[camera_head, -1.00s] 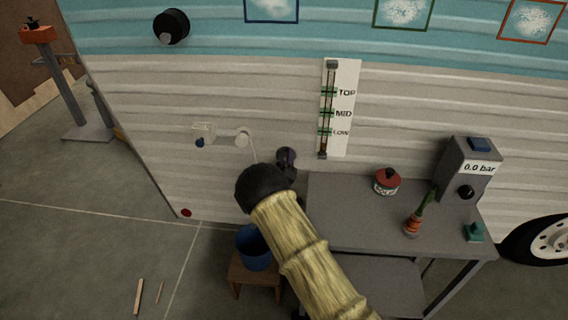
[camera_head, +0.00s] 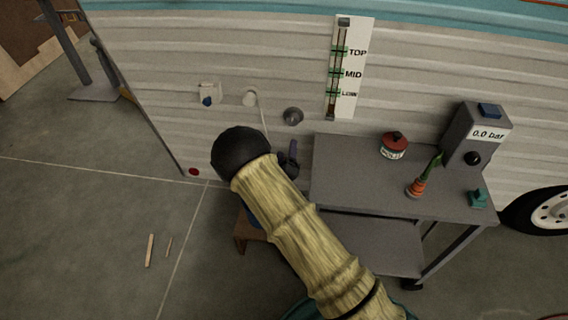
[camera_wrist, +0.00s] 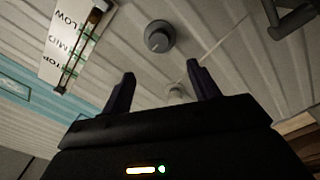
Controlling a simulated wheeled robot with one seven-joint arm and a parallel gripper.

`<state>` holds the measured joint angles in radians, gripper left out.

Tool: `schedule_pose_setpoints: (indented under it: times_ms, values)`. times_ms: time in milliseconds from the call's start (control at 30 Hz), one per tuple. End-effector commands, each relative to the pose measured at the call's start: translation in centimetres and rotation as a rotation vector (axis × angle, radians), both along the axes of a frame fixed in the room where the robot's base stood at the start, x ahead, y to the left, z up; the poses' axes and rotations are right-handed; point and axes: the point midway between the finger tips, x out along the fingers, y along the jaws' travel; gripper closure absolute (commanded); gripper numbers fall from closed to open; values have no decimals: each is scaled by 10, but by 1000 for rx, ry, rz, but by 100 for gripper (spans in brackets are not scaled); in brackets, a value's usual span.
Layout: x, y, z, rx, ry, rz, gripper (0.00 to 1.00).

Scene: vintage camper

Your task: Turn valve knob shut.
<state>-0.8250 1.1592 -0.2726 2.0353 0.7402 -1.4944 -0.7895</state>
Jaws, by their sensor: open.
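A round grey knob (camera_head: 293,116) sits on the camper's ribbed side wall, below the TOP/MID/LOW gauge (camera_head: 347,70). In the wrist view the knob (camera_wrist: 159,36) has a darker centre and lies just past the fingertips, towards the top of the picture. My gripper (camera_head: 292,153) is below the knob in the head view, apart from it and partly hidden by my forearm. In the wrist view my gripper (camera_wrist: 160,69) has two dark fingers spread apart with nothing held between them.
A round white fitting (camera_head: 250,98) and a small tap box (camera_head: 209,93) are left of the knob. A stool (camera_head: 244,236) stands below my arm.

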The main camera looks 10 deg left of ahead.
Motion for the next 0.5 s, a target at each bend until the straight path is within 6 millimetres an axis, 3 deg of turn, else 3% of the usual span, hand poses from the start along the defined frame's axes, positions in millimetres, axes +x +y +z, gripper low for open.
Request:
schedule_pose_setpoints:
  times_ms: [200, 500]
  values:
    - [-35, 2, -3, 0, 2, 2, 39]
    - [-42, 2, -3, 0, -1, 1, 39]
